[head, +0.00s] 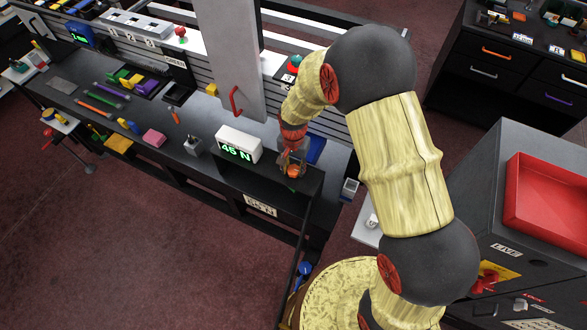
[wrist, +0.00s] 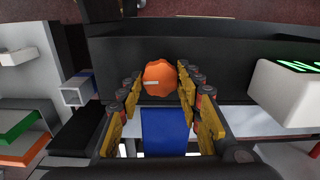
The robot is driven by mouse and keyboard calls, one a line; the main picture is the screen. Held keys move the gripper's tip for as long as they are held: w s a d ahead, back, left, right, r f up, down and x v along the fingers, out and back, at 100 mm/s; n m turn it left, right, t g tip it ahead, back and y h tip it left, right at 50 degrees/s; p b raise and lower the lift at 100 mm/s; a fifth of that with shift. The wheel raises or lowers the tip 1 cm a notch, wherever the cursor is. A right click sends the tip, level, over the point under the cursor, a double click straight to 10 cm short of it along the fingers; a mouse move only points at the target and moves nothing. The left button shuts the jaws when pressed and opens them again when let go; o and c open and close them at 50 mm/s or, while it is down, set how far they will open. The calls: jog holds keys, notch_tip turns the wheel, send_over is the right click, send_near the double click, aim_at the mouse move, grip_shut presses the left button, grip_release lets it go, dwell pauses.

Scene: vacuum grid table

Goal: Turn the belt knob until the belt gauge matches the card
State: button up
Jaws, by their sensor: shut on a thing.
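The belt knob is orange; it shows at the right of the black bench in the head view (head: 294,171) and between my fingers in the wrist view (wrist: 159,78). A pale mark shows on its face. My gripper (head: 292,160) is shut on the knob, with a finger at each side in the wrist view (wrist: 158,85). The belt gauge (head: 237,145) is a white box left of the knob, reading 45 N in green. The white card (head: 261,205) is on the front face below; its figure ends in N, but its digits are too small to read surely.
A blue piece (wrist: 165,130) lies behind the knob. A grey upright panel with a red handle (head: 236,101) stands behind the gauge. A pink block (head: 154,138) and several tools lie further left. A dark cabinet with a red tray (head: 550,205) stands at right.

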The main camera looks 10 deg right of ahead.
aim_at(293, 169)
jog(key=m+b, duration=0.1)
jog(key=m, duration=0.5)
jog(key=shift+m, duration=0.3)
dwell(0.4)
jog(key=o, duration=1.1)
jog(key=shift+o, duration=0.3)
notch_tip(293, 169, up, 12)
